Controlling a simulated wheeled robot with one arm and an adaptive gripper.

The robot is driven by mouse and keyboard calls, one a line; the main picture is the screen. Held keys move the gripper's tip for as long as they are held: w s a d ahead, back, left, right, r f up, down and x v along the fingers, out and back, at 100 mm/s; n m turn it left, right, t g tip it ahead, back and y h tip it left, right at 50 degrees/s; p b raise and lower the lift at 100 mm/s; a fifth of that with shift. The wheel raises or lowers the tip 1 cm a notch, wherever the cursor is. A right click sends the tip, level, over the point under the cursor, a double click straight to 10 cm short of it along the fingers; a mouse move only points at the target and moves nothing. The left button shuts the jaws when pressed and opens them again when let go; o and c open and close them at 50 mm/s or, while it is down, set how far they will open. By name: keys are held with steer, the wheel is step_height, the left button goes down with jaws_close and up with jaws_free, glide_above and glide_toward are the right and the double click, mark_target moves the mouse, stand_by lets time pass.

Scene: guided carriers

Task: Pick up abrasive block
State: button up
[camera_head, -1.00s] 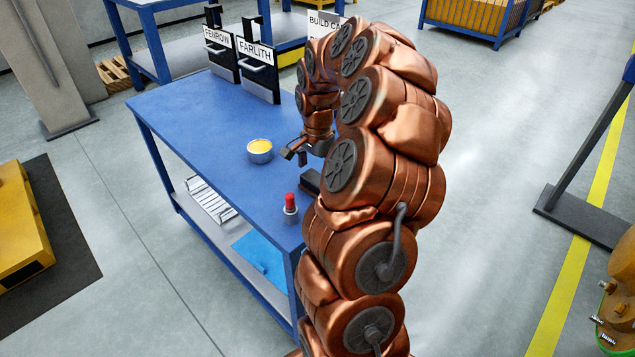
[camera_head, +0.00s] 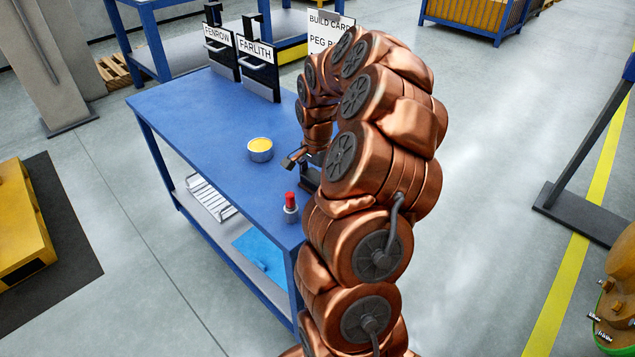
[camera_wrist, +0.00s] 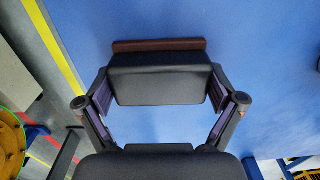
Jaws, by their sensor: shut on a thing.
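The abrasive block (camera_wrist: 160,78) is a dark grey block with rounded corners and a reddish-brown layer along its far edge. In the wrist view it sits between the two fingers of my gripper (camera_wrist: 160,92), which touch it on its left and right sides. In the head view the block (camera_head: 309,178) shows as a small dark shape near the right edge of the blue table (camera_head: 205,135), partly hidden by my arm. My gripper (camera_head: 303,160) is right at it there. I cannot tell whether the block is clear of the tabletop.
On the table are a round tin with yellow contents (camera_head: 260,149) and a small red-topped item (camera_head: 291,206) close to the block. Black holders labelled FENROW (camera_head: 220,50) and FARLITH (camera_head: 257,65) stand at the back. The left and middle tabletop is mostly clear.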

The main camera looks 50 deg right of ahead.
mark_target(317, 177)
steer(key=shift+r+b, duration=0.55)
steer(key=shift+r, duration=1.05)
steer(key=shift+s+r, duration=0.1)
steer(key=shift+r, duration=0.1)
steer(key=s+a+b, duration=0.1)
steer(key=s+a, duration=0.3)
steer(key=s, duration=0.2)
steer(key=s+a+r+b, duration=0.1)
steer(key=s+a+b, duration=0.1)
steer(key=s+a, duration=0.2)
steer(key=s, duration=0.3)
steer(key=shift+s+a+r, duration=0.15)
steer(key=shift+s+r, duration=0.05)
steer(key=shift+s, duration=0.05)
